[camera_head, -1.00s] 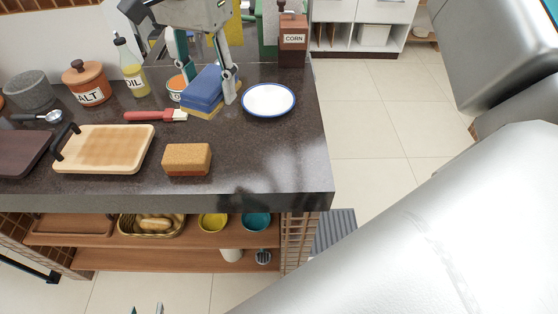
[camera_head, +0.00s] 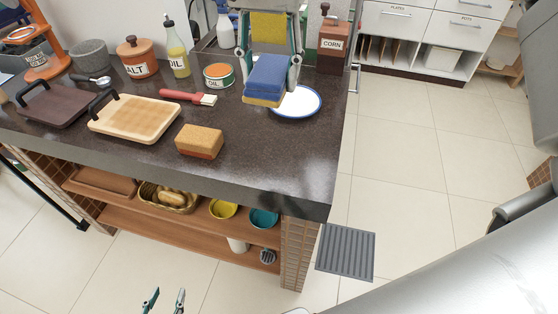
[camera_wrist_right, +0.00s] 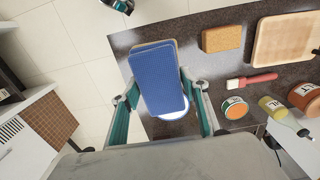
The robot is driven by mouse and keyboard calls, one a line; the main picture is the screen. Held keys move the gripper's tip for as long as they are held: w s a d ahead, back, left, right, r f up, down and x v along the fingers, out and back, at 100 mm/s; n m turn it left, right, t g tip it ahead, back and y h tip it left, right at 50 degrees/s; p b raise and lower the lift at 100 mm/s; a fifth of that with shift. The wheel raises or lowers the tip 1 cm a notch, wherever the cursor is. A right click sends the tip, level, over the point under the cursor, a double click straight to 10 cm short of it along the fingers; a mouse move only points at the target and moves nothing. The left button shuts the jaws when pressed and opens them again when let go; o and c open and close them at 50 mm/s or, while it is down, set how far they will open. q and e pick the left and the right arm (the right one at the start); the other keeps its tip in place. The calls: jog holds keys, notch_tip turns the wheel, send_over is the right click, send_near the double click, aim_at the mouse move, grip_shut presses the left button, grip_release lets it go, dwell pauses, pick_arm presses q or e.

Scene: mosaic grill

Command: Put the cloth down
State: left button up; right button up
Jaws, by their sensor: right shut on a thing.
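The folded blue cloth (camera_head: 268,75) is between the fingers of my right gripper (camera_head: 267,72), which is shut on it. A tan layer shows along the cloth's lower edge. The cloth is at the counter's back right and overlaps the left part of the white blue-rimmed plate (camera_head: 302,104) in the head view. I cannot tell whether it touches the plate or counter. In the right wrist view the cloth (camera_wrist_right: 158,80) fills the space between the two fingers, with the plate (camera_wrist_right: 172,116) partly hidden behind it. My left gripper (camera_head: 165,300) is open and empty, low in front of the counter.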

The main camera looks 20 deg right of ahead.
jog(key=b, duration=0.1)
send_over(272, 161)
notch_tip(272, 161, down, 15)
jog(key=shift+s+f, duration=0.1)
jog(key=shift+f, duration=2.35)
jog(key=shift+f, duration=0.15)
jog(key=o, duration=1)
jog(key=shift+r, duration=6.15)
